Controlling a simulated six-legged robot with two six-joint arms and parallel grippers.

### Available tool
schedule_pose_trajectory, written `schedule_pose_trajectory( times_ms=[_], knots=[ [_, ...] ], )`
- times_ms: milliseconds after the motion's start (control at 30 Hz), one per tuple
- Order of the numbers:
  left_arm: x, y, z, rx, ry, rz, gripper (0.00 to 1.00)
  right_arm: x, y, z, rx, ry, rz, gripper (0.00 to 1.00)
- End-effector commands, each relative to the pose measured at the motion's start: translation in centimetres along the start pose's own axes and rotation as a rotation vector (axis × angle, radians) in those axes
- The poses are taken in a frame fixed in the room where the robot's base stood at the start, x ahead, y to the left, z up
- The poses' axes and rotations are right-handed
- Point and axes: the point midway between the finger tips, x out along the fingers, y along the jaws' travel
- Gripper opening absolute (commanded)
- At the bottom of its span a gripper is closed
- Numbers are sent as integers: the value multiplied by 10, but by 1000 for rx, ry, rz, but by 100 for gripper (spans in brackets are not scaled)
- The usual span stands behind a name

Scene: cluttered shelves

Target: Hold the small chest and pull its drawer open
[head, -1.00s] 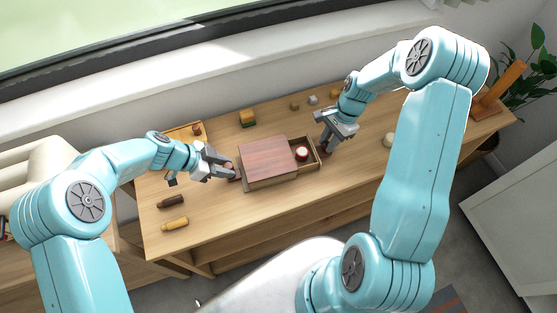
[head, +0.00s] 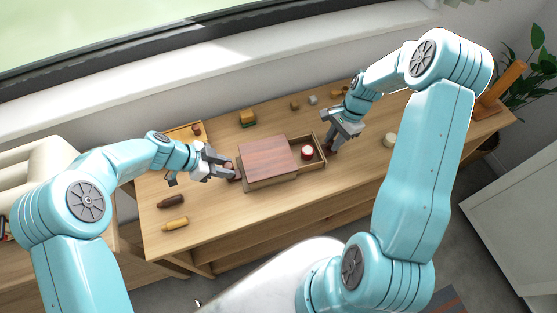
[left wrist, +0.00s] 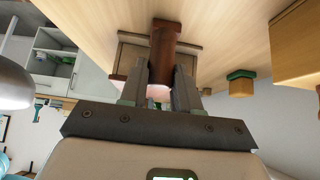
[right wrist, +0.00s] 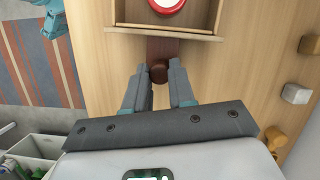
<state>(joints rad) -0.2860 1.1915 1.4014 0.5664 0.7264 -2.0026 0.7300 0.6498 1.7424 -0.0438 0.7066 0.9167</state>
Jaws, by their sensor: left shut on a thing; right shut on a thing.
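The small chest (head: 268,156) has a reddish-brown top and sits on the wooden table. Its drawer (head: 322,153) is partly out on the right side, with a red-and-white round thing (head: 307,152) inside. My left gripper (head: 234,176) is shut on a dark reddish handle on the chest's left side; this handle (left wrist: 164,45) also shows in the left wrist view. My right gripper (head: 329,148) is shut on the drawer's handle; its dark round end (right wrist: 158,72) shows between the fingers in the right wrist view. The drawer's front wall (right wrist: 180,34) also shows there.
A dark brown piece (head: 171,201) and a yellow piece (head: 175,224) lie at the front left. A pale round thing (head: 389,141) stands to the right. The table in front of the chest is clear.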

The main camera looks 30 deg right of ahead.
Motion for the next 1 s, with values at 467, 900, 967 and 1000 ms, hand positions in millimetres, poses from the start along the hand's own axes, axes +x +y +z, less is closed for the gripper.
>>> schedule_pose_trajectory(
  times_ms=[467, 900, 967, 1000],
  knots=[
    [-1, -1, 0, 0, 0, -2, 0, -2, 1, -4, 0, 1, -1, 54],
    [-1, 0, 0, 0, 1, -1, 0, -36, 0, -5, -1, 4, -5, 54],
    [0, 0, 0, 0, 1, -1, 0, -51, 0, -5, -1, 5, -5, 54],
    [0, 0, 0, 0, 1, -1, 0, -61, 0, -5, -1, 5, -6, 54]
  ],
)
